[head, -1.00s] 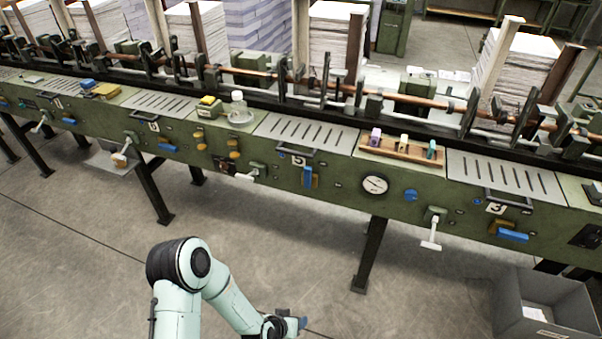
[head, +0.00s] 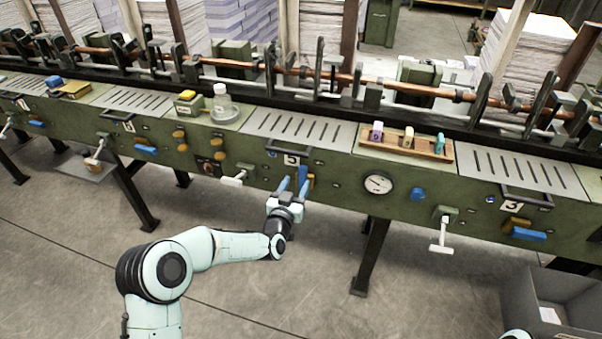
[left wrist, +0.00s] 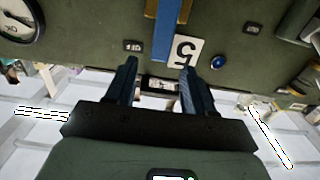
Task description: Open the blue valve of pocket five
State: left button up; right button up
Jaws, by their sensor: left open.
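The blue valve (head: 303,173) of pocket five is an upright blue handle on the green front panel, beside the "5" plate (head: 291,160). In the left wrist view, which is upside down, the blue handle (left wrist: 163,32) shows at the top middle over a brass part, beside the "5" plate (left wrist: 184,52). My right gripper is out of view.
A black bar handle (head: 296,151) is above the valve. A white lever (head: 233,181) projects to its left, a dial gauge (head: 378,183) is to its right. A wooden rack (head: 405,147) lies on top. A grey bin (head: 560,300) stands at lower right.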

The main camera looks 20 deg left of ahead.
aim_at(302, 172)
pick_arm(q)
jog(key=shift+w+d, duration=0.1)
jog(key=shift+w, duration=2.9)
grip_shut()
